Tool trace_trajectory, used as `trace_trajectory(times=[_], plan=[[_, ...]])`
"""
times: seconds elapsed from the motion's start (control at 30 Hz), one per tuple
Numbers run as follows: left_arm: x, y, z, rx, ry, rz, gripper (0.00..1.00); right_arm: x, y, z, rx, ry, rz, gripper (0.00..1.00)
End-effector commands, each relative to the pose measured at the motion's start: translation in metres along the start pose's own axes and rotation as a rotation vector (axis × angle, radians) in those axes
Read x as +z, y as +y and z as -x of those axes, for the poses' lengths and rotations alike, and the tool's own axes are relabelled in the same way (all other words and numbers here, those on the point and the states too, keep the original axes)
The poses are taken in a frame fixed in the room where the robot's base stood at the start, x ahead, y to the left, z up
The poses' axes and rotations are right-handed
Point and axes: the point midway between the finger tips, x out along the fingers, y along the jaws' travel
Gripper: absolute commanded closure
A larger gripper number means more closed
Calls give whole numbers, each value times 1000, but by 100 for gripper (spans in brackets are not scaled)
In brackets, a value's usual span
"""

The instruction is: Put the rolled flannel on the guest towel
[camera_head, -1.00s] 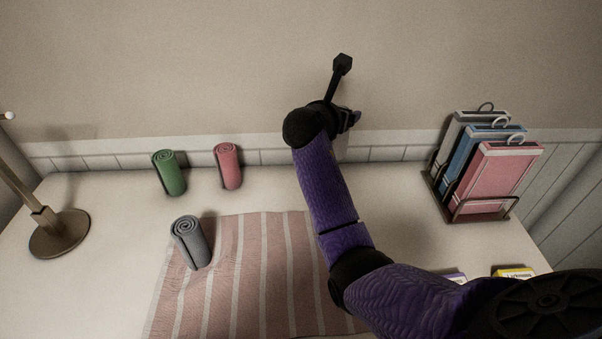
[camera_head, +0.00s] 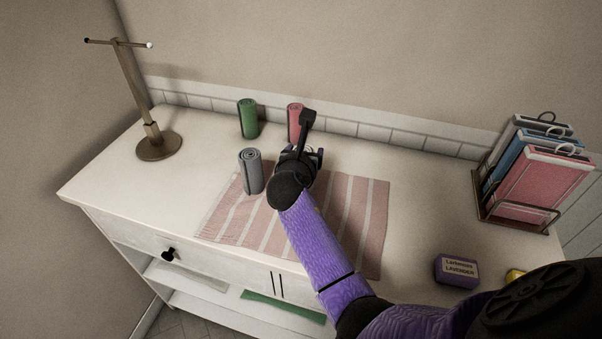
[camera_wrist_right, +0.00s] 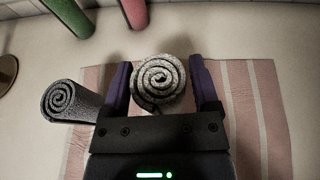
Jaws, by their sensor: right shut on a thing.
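The striped pink and white guest towel (camera_head: 345,215) lies flat on the cabinet top. My right gripper (camera_head: 310,158) is over its back part in the head view. In the right wrist view the gripper (camera_wrist_right: 160,72) is shut on a pale grey speckled rolled flannel (camera_wrist_right: 158,84), its spiral end facing the camera. My gripper and wrist hide this roll in the head view, and I cannot tell whether it touches the towel. My left gripper is not in view.
A green roll (camera_head: 248,118) and a pink roll (camera_head: 295,121) stand behind the towel near the wall. A brass stand (camera_head: 158,146) is at the left. A rack (camera_head: 512,222) and a purple lavender box (camera_head: 456,270) are at the right. Bare white top lies between.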

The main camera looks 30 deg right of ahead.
Motion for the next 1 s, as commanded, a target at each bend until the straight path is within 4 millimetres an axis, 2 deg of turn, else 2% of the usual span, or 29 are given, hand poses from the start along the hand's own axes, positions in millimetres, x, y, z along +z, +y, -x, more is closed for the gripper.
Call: trace_trajectory(times=[0.03,0.1,0.33,0.6,0.63,0.73,1.0], plan=[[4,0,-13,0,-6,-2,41,-18,0,-6,0,4,2,100],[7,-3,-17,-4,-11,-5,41,-26,0,-9,0,3,1,100],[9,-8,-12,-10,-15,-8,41,-22,0,-8,1,0,0,100],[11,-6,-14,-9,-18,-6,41,-31,0,-11,0,4,1,100],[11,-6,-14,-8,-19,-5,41,-32,0,-11,0,6,1,20],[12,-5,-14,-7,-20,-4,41,-31,0,-11,0,5,0,0],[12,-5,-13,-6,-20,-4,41,-27,0,-10,0,1,-2,0]])
